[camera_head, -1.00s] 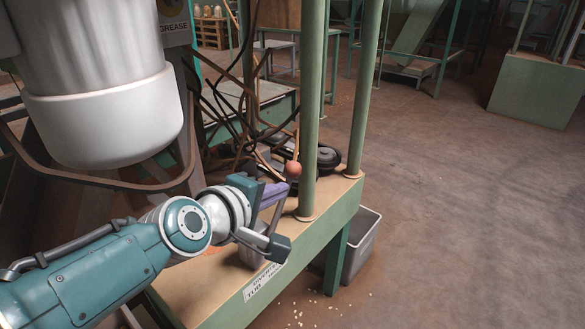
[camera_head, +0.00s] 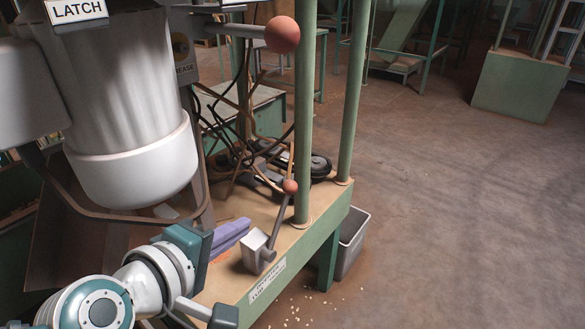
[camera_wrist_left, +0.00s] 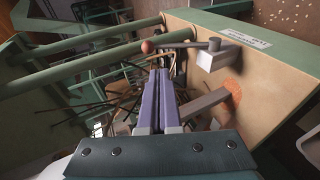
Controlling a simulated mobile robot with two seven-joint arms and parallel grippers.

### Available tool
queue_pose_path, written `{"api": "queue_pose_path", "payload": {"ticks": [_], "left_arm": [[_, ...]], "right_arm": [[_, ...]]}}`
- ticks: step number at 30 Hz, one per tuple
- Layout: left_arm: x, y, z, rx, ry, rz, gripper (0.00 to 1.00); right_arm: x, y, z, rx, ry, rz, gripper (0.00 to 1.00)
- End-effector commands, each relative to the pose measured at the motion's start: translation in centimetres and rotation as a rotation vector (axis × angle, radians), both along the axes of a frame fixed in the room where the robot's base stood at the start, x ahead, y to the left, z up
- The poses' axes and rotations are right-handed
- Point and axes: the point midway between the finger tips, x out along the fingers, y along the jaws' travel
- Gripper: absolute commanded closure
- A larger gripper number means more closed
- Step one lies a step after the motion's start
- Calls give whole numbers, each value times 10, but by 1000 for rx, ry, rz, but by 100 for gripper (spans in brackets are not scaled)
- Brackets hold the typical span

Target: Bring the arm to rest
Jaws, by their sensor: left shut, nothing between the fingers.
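My left gripper (camera_head: 244,227) has long purple fingers, shut and empty, above the wooden bench top (camera_head: 285,238) at lower centre of the head view. In the left wrist view, its fingers (camera_wrist_left: 159,75) lie side by side. Right of the fingers in the head view is a lever with a small red ball knob (camera_head: 290,186) and a pale block base (camera_head: 257,251). The gripper is apart from the lever. In the left wrist view, the knob (camera_wrist_left: 148,47) shows just beyond the fingertips. My right gripper is not in view.
A large white-rimmed hopper (camera_head: 135,165) hangs left, above my arm. Green posts (camera_head: 305,110) rise from the bench. A grey bin (camera_head: 352,245) stands beyond it. Floor at right is clear.

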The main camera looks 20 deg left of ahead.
Motion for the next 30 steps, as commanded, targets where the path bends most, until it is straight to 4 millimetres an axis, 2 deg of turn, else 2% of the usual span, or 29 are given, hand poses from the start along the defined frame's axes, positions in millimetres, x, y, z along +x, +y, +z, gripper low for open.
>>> {"api": "queue_pose_path", "payload": {"ticks": [4,7,10,13,18,25,30], "left_arm": [[-2,-3,6,20,5,-25,100],[-15,-17,28,118,34,-144,100],[-46,-37,62,322,97,-369,100],[-90,-45,95,570,184,-614,100],[-155,-32,143,885,335,-907,100],[-228,2,213,1143,539,-1159,100],[-225,1,260,1137,535,-1155,100]], "right_arm": [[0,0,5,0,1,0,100],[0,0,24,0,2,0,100],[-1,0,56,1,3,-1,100],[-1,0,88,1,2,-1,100],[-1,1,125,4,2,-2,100],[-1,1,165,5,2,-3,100],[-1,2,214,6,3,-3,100]]}}
